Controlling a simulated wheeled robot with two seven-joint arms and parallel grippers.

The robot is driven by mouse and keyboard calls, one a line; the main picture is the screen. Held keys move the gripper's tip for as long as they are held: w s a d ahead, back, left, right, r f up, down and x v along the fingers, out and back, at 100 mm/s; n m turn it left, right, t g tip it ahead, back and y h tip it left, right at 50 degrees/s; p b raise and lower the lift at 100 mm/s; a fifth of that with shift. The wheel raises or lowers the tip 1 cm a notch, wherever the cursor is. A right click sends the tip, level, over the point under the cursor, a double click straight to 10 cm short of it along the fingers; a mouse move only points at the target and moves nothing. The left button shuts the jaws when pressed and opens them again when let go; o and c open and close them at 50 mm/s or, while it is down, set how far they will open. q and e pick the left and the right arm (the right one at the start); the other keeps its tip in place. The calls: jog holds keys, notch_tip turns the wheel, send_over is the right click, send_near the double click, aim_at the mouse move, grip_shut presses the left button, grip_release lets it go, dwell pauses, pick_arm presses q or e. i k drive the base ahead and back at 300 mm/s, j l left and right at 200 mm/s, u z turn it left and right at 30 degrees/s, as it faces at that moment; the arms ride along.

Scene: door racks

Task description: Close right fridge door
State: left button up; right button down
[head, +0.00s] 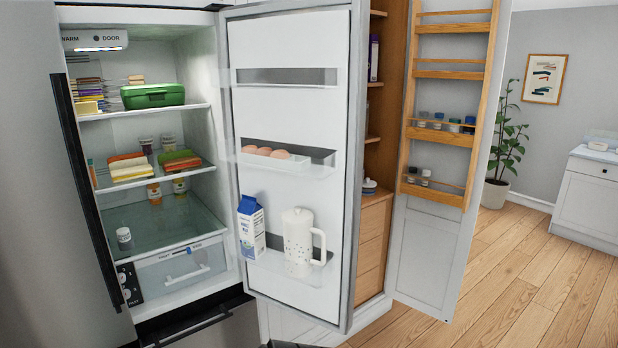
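The right fridge door (290,110) stands wide open, hinged at the right side of the fridge (140,130). Its white inner face and door shelves face me. An egg tray (275,160) sits on the middle door shelf. A blue and white milk carton (250,227) and a white pitcher (299,240) stand on the low door shelf. The door's outer face is hidden. A dark handle (87,190) runs upright at the left edge of the fridge opening. Neither of my grippers is in view.
An open pantry cabinet (374,220) stands to the right, its door (430,250) with wooden racks swung out. Fridge shelves hold a green box (152,95) and food. A drawer front (195,325) is below. Wooden floor (540,270) is clear at right; a plant (508,135) stands behind.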

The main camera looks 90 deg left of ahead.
aim_at(295, 72)
jog(key=u, duration=3.65)
jog(key=i+l+u, duration=0.1)
jog(key=u, duration=0.4)
jog(key=l+u, duration=0.45)
jog(key=i+l+u, duration=0.1)
jog(key=u, duration=0.4)
jog(key=k+l, duration=0.1)
jog(key=l, duration=3.8)
jog(key=k, duration=0.05)
